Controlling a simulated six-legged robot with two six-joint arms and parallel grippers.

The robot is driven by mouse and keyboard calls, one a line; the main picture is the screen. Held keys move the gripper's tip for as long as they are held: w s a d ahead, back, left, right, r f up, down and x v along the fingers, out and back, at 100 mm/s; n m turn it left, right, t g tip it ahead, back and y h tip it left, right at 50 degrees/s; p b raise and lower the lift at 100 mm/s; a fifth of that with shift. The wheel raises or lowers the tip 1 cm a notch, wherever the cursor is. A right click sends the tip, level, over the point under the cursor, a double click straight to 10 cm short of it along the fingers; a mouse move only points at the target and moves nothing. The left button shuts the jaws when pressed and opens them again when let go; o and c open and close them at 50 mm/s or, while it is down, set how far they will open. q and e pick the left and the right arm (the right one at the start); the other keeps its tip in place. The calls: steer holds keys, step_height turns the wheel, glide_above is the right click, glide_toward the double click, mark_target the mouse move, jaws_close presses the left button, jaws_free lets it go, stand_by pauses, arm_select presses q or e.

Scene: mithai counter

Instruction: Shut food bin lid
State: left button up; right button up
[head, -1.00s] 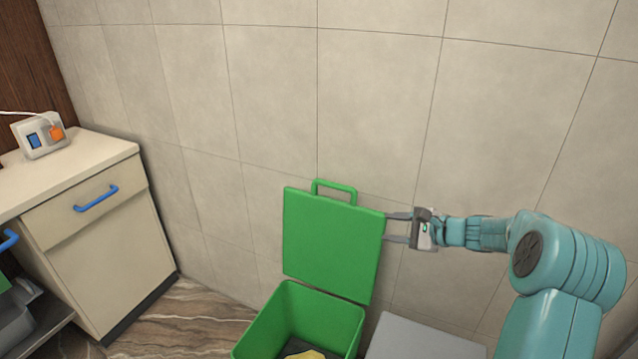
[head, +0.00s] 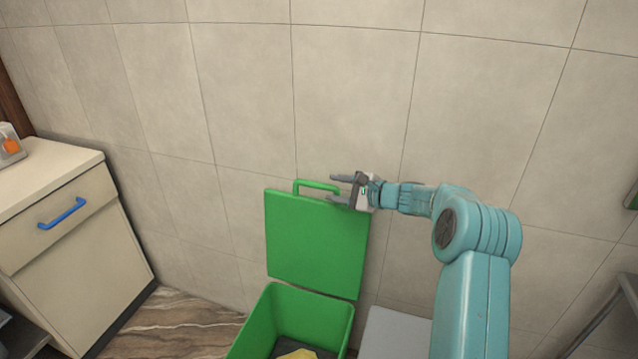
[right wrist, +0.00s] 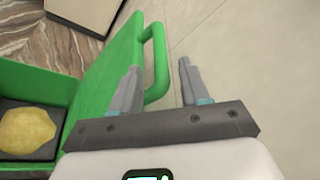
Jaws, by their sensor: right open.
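The green food bin (head: 302,307) stands on the floor against the tiled wall. Its lid (head: 315,240) is raised upright at the back, with a green loop handle (head: 318,185) on its top edge. A yellow lump lies inside the bin. My right gripper (head: 335,187) is open at the lid's top right corner, close to the handle. In the right wrist view, the handle (right wrist: 156,65) shows between the two spread fingers; I cannot tell whether they touch it. The left gripper does not show.
A grey box (head: 392,334) stands right beside the bin. A cream cabinet (head: 75,265) with a blue handle is at the left, and brown marbled floor (head: 180,318) lies between it and the bin. The tiled wall is close behind the lid.

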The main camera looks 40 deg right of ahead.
mark_target(327, 187)
steer(key=p+x, duration=0.1)
steer(key=x, duration=0.4)
steer(key=shift+w+a, duration=0.1)
steer(key=shift+w, duration=0.2)
jaws_close()
